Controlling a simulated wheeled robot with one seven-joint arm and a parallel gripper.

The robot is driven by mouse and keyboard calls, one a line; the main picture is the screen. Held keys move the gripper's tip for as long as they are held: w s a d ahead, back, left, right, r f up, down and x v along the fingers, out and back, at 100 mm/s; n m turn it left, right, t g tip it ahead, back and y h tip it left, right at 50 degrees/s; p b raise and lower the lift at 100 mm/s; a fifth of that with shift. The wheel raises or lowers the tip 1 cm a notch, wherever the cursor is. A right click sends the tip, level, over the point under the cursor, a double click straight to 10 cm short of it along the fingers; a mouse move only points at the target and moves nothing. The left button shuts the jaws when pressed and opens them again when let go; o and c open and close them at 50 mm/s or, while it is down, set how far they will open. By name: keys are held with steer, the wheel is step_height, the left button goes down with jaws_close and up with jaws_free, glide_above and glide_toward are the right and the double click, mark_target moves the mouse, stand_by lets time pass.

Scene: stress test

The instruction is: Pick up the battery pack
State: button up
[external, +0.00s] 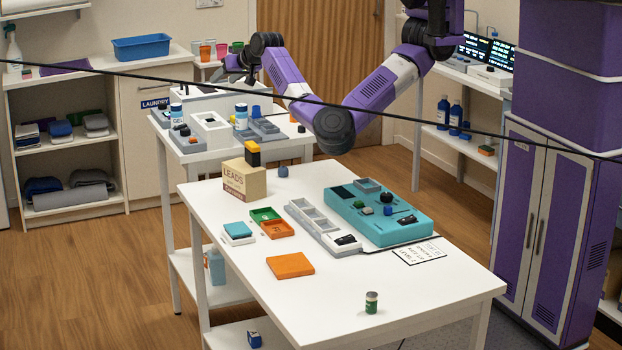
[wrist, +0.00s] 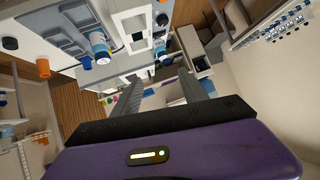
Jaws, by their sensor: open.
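No object is clearly readable as the battery pack. A black and orange block (external: 252,153) stands on the LEADS box (external: 244,182) on the front table, and a black device (external: 346,240) lies in the grey divided tray (external: 310,219); I cannot tell whether either is the pack. My gripper (external: 240,72) is at the far end of my purple arm, above the back table and far from both, partly hidden by the arm. In the wrist view my gripper (wrist: 160,78) has its two grey fingers apart, with nothing held between them.
The front table (external: 355,288) also holds a teal case (external: 400,229), an orange flat block (external: 290,265) and a small green jar (external: 371,303). The back table has grey trays and bottles, including a blue and white bottle (wrist: 100,46). A dark cable crosses the external view.

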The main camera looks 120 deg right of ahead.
steer(key=a+f+m+g+y, duration=0.1)
steer(key=a+f+g+y, duration=0.1)
steer(key=a+f+y, duration=0.45)
steer(key=g+y, duration=0.1)
steer(key=y, duration=0.2)
glide_above(252, 144)
steer(key=f, duration=0.4)
steer(key=shift+a+f, duration=0.15)
steer(key=shift+a, duration=0.15)
steer(key=shift+a+f, duration=0.2)
steer(key=shift+d+f+p, duration=0.15)
steer(key=shift+f, duration=1.1)
steer(key=shift+d+f+p, duration=0.1)
steer(key=shift+d+f, duration=0.1)
steer(key=shift+f, duration=1)
steer(key=shift+d+f+p, duration=0.15)
steer(key=shift+f, duration=1.1)
jaws_close()
